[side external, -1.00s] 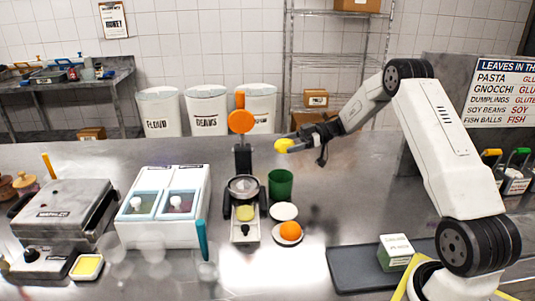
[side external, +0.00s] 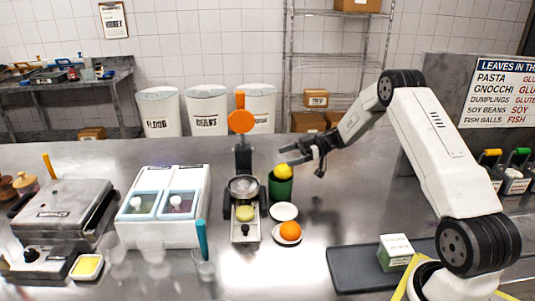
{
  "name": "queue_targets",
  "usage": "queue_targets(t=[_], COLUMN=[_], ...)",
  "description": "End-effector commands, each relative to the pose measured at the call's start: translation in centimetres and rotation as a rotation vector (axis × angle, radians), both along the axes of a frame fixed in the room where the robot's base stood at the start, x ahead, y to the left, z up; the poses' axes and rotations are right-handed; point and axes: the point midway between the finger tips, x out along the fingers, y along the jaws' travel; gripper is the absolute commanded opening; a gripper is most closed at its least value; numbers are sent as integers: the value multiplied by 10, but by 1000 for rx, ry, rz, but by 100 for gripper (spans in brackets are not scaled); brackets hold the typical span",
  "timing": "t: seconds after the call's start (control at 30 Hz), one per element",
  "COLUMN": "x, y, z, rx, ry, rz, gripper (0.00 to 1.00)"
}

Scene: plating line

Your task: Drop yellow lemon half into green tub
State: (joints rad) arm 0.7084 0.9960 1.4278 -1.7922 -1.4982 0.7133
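The yellow lemon half (side external: 283,171) shows at the mouth of the green tub (side external: 281,188), over its rim. I cannot tell whether it rests on the rim or is falling in. My gripper (side external: 284,154) is just above and behind the lemon half, with its fingers apart and nothing between them. The green tub stands upright on the steel counter, right of the juicer. The inside of the tub is hidden.
A juicer (side external: 244,210) with an orange-topped lever (side external: 241,121) stands left of the tub. A white dish (side external: 284,212) and an orange (side external: 290,231) on a plate sit in front. A green and white box (side external: 396,252) stands on a dark mat (side external: 350,272). Counter right of the tub is clear.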

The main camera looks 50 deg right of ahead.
Motion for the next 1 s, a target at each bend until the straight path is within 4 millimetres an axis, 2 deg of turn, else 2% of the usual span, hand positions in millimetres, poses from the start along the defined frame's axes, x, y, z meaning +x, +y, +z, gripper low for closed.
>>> queue_targets(t=[0.37,0.8,1.0], x=[-4,-32,-41], y=[-6,-48,-61], z=[2,12,15], rx=[0,-1,0], ry=[0,-1,0], rz=[-1,-2,0], gripper=[100,100,100])
